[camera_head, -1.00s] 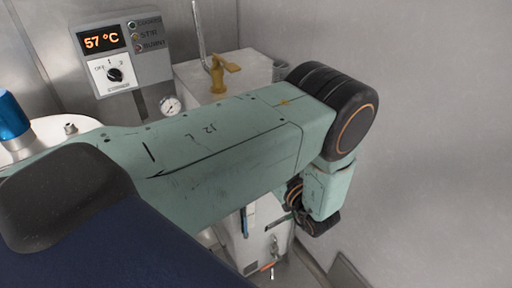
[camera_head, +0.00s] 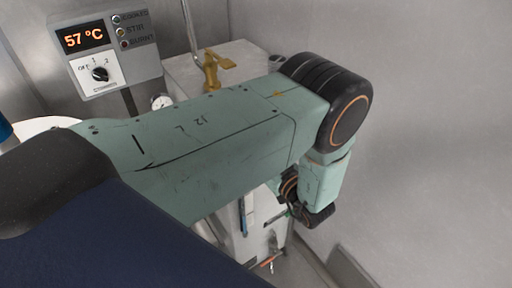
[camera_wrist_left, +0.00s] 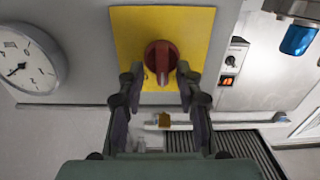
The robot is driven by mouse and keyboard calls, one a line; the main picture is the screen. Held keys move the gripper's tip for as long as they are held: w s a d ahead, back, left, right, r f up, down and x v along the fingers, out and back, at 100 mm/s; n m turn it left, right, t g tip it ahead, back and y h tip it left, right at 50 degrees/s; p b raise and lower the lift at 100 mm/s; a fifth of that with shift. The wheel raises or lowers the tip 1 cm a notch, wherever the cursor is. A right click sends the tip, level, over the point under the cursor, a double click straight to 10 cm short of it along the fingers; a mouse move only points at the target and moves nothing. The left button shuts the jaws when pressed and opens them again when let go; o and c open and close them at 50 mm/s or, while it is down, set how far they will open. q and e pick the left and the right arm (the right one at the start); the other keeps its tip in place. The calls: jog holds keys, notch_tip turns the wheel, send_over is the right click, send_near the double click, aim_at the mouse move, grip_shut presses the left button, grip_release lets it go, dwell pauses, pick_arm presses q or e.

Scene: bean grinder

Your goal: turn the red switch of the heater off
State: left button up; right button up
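A red rotary switch (camera_wrist_left: 161,58) sits on a yellow plate (camera_wrist_left: 133,30) in the left wrist view, its handle pointing down. A small lit orange-red rocker switch (camera_wrist_left: 227,80) is on a metal box (camera_wrist_left: 222,98) to the right, below a black knob (camera_wrist_left: 237,46). I cannot tell for sure which belongs to the heater. In the head view my left arm hides both switches and most of that gripper. My right gripper is not in view.
A round dial (camera_wrist_left: 28,62) is left of the yellow plate. A blue-and-metal cylinder (camera_wrist_left: 297,38) hangs at the upper right. In the head view a control panel (camera_head: 133,71) reads 57 °C, and a brass tap (camera_head: 211,72) stands on a white unit. Wall space at right is clear.

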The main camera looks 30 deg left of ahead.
pick_arm(q)
jog(key=shift+s, duration=0.2)
jog(key=shift+s+d+r, duration=0.15)
jog(key=shift+r, duration=0.05)
jog(key=shift+c, duration=1.1)
jog(key=shift+w+f, duration=0.15)
jog(key=shift+w, duration=0.05)
jog(key=c, duration=0.5)
grip_shut()
jog(key=shift+n, duration=0.3)
jog(key=shift+s+a+n+b, duration=0.15)
jog(key=shift+n+b, duration=0.35)
jog(key=shift+n, duration=1.5)
jog(key=shift+s+a+n+b, duration=0.15)
jog(key=shift+n+b, duration=0.3)
jog(key=shift+n, duration=1.55)
jog(key=shift+d, duration=0.1)
